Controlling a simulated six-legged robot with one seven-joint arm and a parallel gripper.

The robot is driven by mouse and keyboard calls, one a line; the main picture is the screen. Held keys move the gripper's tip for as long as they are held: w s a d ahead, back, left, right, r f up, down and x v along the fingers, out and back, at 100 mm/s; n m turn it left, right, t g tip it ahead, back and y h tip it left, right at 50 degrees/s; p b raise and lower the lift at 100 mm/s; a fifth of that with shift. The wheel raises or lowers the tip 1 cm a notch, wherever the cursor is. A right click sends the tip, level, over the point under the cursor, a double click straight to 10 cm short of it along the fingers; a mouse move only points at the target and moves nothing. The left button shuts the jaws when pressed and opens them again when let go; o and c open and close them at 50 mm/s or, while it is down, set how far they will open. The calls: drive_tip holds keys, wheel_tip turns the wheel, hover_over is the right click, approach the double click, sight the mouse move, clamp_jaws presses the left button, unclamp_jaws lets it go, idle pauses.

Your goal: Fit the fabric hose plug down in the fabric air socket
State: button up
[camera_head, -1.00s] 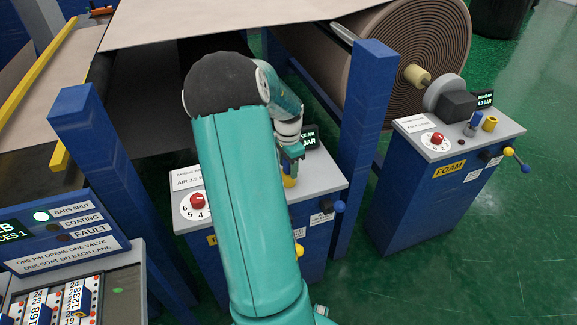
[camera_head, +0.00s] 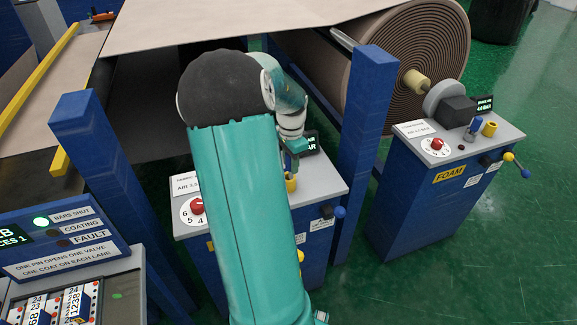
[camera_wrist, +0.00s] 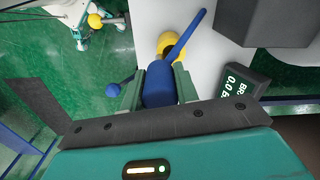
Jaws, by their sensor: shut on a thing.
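My gripper (camera_wrist: 160,86) is shut on the blue fabric hose plug (camera_wrist: 159,88), with one green finger on each side of it. The yellow fabric air socket (camera_wrist: 170,44) shows as a ring with a dark opening just beyond the plug in the wrist view. A thin blue rod or hose (camera_wrist: 188,34) slants across the ring. In the head view my gripper (camera_head: 293,160) is over the fabric stand's top, and the yellow socket (camera_head: 291,183) shows just below it. The plug is mostly hidden there. The plug looks outside the socket, but the gap's height is unclear.
The fabric stand (camera_head: 324,186) carries a red dial (camera_head: 197,205) and a dark display (camera_head: 311,144), which reads about 0.0 in the wrist view. A blue post (camera_head: 365,130) rises close to its right. The foam stand (camera_head: 445,147) is farther right, with green floor between.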

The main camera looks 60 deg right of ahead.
drive_tip(key=s+a+r, duration=0.8)
drive_tip(key=s, duration=0.1)
drive_tip(key=w+f+m, duration=0.2)
drive_tip(key=w+m, duration=0.7)
drive_tip(key=w+d+f+m, duration=0.1)
drive_tip(key=w+m, duration=0.8)
drive_tip(key=shift+w+f, duration=0.25)
drive_tip(key=shift+f, duration=0.15)
drive_tip(key=shift+d, duration=0.1)
drive_tip(key=shift+f, duration=2.9)
drive_tip(key=shift+f, duration=2.05)
drive_tip(key=o, duration=1.2)
drive_tip(key=shift+c, duration=0.2)
